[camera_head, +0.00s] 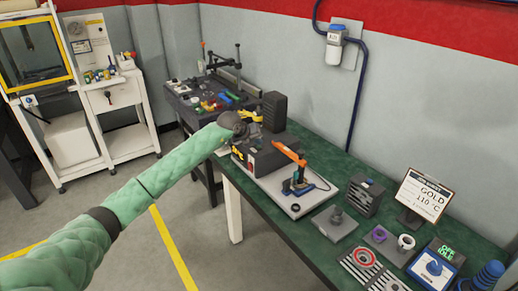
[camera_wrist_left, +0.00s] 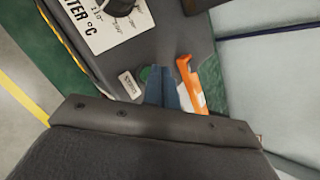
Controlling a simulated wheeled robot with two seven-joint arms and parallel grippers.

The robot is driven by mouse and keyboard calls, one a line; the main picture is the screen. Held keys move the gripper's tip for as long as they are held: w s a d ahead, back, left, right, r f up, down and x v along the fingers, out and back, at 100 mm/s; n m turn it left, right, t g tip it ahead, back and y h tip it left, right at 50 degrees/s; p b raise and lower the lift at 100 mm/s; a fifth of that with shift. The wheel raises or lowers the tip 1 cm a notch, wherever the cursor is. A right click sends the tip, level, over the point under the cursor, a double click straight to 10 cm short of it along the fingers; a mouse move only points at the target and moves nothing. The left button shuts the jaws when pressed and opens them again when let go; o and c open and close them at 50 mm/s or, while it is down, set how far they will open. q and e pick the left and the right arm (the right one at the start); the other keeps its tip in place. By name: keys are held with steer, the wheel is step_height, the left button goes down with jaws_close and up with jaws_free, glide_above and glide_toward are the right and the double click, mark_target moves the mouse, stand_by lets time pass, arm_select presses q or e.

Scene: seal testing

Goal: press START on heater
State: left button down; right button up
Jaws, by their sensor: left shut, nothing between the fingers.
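The heater is a dark box (camera_head: 265,160) on the green bench in the head view. The left wrist view shows its dark top panel (camera_wrist_left: 180,45) with a white "HEATER °C" dial plate (camera_wrist_left: 95,30) and a black knob (camera_wrist_left: 118,6). A small green button (camera_wrist_left: 145,73) sits by a small label too small to read. My left gripper (camera_wrist_left: 161,72) is shut and empty, its blue-grey fingertips right beside the green button and partly covering it. I cannot tell whether they touch it. In the head view my left wrist (camera_head: 232,122) hides part of the heater.
An orange-handled lever (camera_head: 290,153) stands close to the heater on a light plate; orange also shows beside the fingers (camera_wrist_left: 187,75). A tall dark block (camera_head: 273,112) stands behind. A "GOLD 110 °C" sign (camera_head: 427,197) and several small fixtures fill the bench's right end.

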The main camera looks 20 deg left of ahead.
arm_select(q)
steer(key=shift+f+b, duration=0.3)
steer(key=shift+f, duration=0.1)
stand_by(1.0)
steer(key=shift+r, duration=0.8)
steer(key=shift+r, duration=0.1)
step_height(320, 180, up, 5)
steer(key=shift+f+p, duration=0.1)
steer(key=shift+p, duration=0.65)
stand_by(0.4)
